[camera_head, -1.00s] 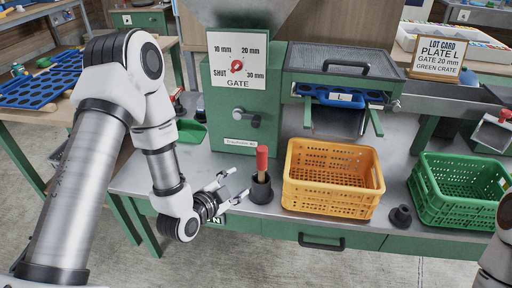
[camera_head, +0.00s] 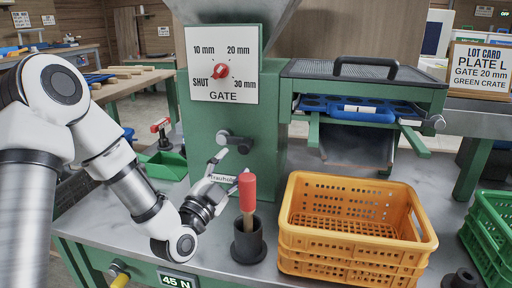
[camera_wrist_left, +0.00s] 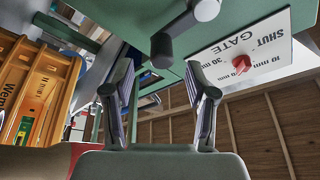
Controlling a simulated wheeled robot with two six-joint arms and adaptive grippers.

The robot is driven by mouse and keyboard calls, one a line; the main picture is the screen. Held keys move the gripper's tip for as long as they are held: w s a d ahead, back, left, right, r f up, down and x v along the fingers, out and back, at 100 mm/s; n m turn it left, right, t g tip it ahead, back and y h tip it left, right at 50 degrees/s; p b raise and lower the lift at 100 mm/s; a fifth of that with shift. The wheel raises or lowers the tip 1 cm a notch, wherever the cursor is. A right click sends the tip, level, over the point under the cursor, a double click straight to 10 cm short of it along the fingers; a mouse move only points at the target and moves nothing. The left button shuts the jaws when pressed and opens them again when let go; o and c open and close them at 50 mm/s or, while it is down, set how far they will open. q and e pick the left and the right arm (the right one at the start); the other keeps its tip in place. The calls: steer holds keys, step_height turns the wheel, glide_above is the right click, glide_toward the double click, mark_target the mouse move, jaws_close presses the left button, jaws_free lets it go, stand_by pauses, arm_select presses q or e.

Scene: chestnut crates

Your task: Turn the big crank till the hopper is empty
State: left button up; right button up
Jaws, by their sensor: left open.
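A short dark crank with a round knob (camera_head: 236,143) sticks out of the green machine front, below the gate plate (camera_head: 223,95). It shows large at the top of the left wrist view (camera_wrist_left: 175,42). The metal hopper (camera_head: 238,12) is cut off by the top edge; its inside is hidden. The red gate knob (camera_head: 221,71) sits on the plate, its exact pointing unclear. My left gripper (camera_head: 234,166) is open and empty, just below the crank and apart from it. Its two fingers stand wide apart in the left wrist view (camera_wrist_left: 162,85). My right gripper is out of view.
A red-handled tool (camera_head: 248,190) stands in a black cup (camera_head: 248,243) close to my left gripper. The yellow crate (camera_head: 350,240) stands to its right, the green crate (camera_head: 490,235) at the right edge. A blue tray (camera_head: 350,108) sits under the screen.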

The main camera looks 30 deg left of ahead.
mark_target(241, 152)
arm_select(q)
steer(key=b+x, duration=0.1)
steer(key=x, duration=0.6)
steer(key=shift+w+r, duration=0.1)
steer(key=shift+r, duration=0.1)
jaws_close()
